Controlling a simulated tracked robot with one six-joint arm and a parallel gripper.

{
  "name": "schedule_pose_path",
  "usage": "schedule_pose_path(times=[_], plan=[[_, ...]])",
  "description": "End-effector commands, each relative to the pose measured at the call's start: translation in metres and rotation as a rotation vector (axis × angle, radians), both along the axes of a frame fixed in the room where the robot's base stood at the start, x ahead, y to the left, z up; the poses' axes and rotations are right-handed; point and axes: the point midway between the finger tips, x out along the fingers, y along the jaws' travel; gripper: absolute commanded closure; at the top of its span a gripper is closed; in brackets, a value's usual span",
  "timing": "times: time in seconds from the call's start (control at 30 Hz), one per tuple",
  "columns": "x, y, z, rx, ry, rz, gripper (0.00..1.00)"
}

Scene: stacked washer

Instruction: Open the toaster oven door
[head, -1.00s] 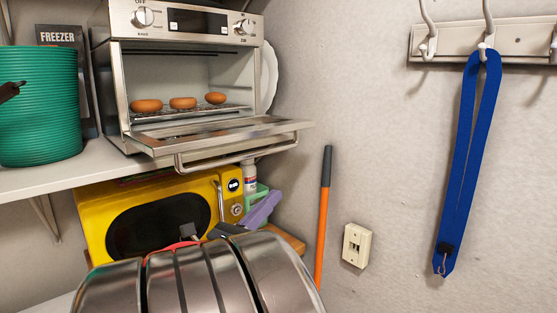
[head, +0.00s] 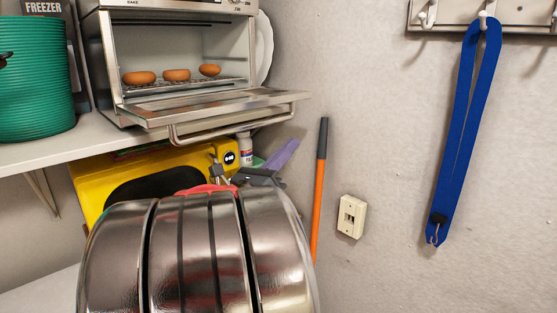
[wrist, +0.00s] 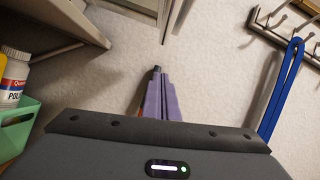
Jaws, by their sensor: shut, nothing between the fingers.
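The silver toaster oven (head: 101,60) stands on the shelf. Its door (head: 215,104) is folded down, about level, with the bar handle (head: 240,130) along its front edge. Several brown oval items (head: 176,75) lie on the rack inside. My gripper (head: 291,142) has purple fingers and is below the door, near its right end, apparently apart from the handle. In the wrist view the fingers (wrist: 163,76) are pressed together and hold nothing. My metal arm housing hides part of the lower scene.
A yellow microwave (head: 95,185) sits under the shelf (head: 75,140). A green ribbed bucket (head: 35,85) stands left of the oven. An orange-handled pole (head: 318,200) leans on the wall, right of my gripper. A blue strap (head: 465,130) hangs further right.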

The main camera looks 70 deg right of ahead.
Motion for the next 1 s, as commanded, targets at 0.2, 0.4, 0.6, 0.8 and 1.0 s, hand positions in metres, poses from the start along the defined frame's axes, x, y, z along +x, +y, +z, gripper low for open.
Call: schedule_pose_path(times=[0.2,0.4,0.6,0.8,1.0], plan=[[0.0,-0.009,0.02,-0.003,-0.002,0.002,1.0],[0.007,-0.009,0.038,-0.002,-0.001,0.001,1.0],[0.008,-0.008,0.044,-0.001,0.0,0.0,1.0],[0.009,-0.008,0.044,-0.002,0.001,0.001,1.0],[0.006,-0.006,0.056,-0.004,-0.001,0.001,1.0]])
